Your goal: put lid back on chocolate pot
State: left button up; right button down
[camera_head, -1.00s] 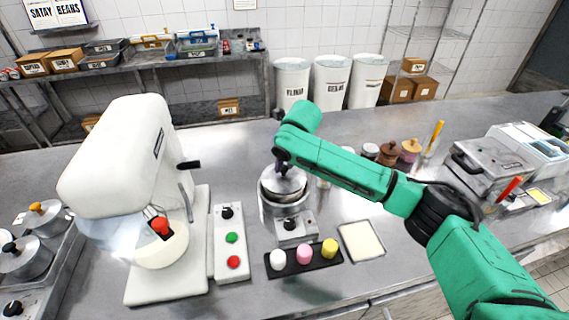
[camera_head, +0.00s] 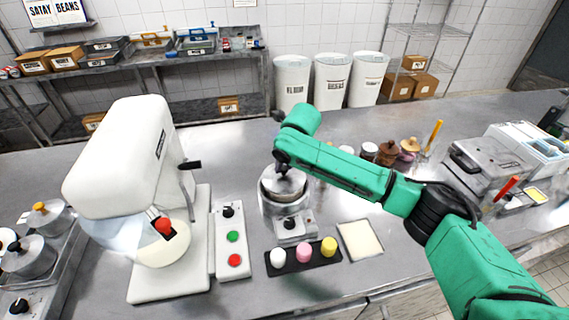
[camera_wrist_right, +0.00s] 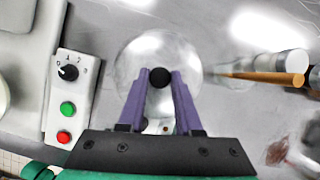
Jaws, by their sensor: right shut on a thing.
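The chocolate pot (camera_head: 285,208) is a metal pot in a warmer with a black-knobbed control box (camera_head: 293,228), mid-counter in the head view. Its round metal lid (camera_head: 291,186) is level at the pot's mouth; I cannot tell whether it rests on the rim or hovers just above. My right gripper (camera_head: 281,166) is directly over the lid, pointing down. In the right wrist view, its purple fingers (camera_wrist_right: 160,80) are shut on the lid's black knob (camera_wrist_right: 160,77), and the shiny lid (camera_wrist_right: 135,65) hides the pot beneath. My left gripper is not in view.
A white mixer (camera_head: 130,170) and a button panel (camera_head: 231,240) stand left of the pot. A dark tray (camera_head: 291,268) with white, pink and yellow pieces lies in front. A cream-coloured square (camera_head: 360,240) lies at front right. Several small jars (camera_head: 387,153) stand behind my right arm.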

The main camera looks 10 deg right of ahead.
dwell(0.4)
jog(key=shift+c, duration=0.2)
grip_release()
notch_tip(320, 180, up, 5)
jog(key=p, duration=0.6)
jog(key=shift+r, duration=1)
grip_shut()
dwell(0.4)
